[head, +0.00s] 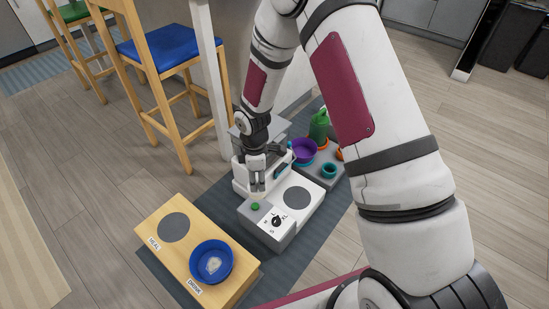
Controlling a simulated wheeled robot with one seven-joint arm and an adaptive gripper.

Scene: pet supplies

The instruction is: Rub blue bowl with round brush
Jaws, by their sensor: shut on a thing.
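The blue bowl (228,272) stands upright on the right end of a wooden stand (165,255), by the label DRINK. A pale patch shows on its inside bottom. My gripper (257,184) points down at a white holder behind the white and grey box, up and to the right of the bowl and well apart from it. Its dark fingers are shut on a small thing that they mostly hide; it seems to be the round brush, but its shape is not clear. I cannot tell whether it touches the holder.
A white and grey box with a dial (285,232) and a green button (255,206) stands between the stand and the holder. A purple bowl (303,157), a green bottle (319,128) and a teal bowl (328,171) stand behind right. Stools (165,45) stand at upper left.

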